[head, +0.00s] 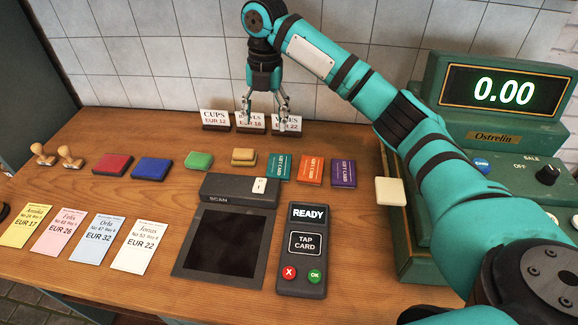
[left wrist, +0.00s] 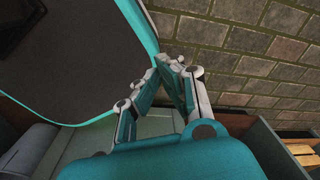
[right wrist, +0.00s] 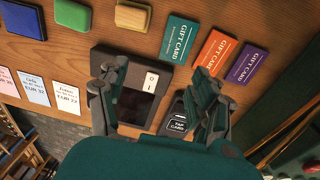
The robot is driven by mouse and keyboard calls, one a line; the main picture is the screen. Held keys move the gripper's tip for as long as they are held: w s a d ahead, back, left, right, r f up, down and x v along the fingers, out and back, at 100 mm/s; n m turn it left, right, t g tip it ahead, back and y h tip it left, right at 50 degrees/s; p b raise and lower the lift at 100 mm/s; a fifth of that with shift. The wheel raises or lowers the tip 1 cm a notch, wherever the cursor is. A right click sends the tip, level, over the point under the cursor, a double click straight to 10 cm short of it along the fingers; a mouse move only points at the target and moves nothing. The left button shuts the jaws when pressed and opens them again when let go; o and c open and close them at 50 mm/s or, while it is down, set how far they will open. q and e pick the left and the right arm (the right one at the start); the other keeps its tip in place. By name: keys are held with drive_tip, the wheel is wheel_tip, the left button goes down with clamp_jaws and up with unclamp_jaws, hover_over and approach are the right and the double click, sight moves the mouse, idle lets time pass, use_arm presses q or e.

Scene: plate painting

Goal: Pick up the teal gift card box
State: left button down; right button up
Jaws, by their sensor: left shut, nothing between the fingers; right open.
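The teal gift card box (head: 279,167) lies on the wooden counter, left of an orange gift card box (head: 311,171) and a purple one (head: 343,173). In the right wrist view the teal gift card box (right wrist: 180,38) lies beyond the fingertips, above and between them. My right gripper (head: 266,118) is open and empty, pointing down behind the teal box, in front of the small price signs. It also shows in the right wrist view (right wrist: 166,82). My left gripper (left wrist: 170,64) shows only in the left wrist view. It is shut and empty, away from the counter.
A scanner (head: 238,190) and a card terminal (head: 302,250) stand in front of the boxes. Price signs (head: 215,119) stand at the back. Ink pads (head: 151,168) lie to the left, and a green cash register (head: 500,100) stands to the right.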

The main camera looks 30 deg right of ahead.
drive_tip(key=d+r, duration=0.1)
drive_tip(key=d, duration=0.2)
approach(279, 165)
wheel_tip(279, 165, down, 3)
drive_tip(key=shift+a+r+n+h+p, duration=0.1)
drive_tip(key=shift+a+n+h+p, duration=0.2)
drive_tip(key=shift+p, duration=0.5)
drive_tip(key=shift+f, duration=0.45)
wheel_tip(279, 165, down, 4)
drive_tip(key=shift+f+p, duration=0.25)
drive_tip(key=shift+p, duration=0.55)
drive_tip(key=shift+a+f, duration=0.1)
drive_tip(key=shift+f, duration=0.15)
use_arm(q)
wheel_tip(279, 165, up, 2)
drive_tip(key=shift+a+r, duration=0.1)
drive_tip(key=shift+r, duration=0.05)
use_arm(e)
drive_tip(key=c, duration=0.7)
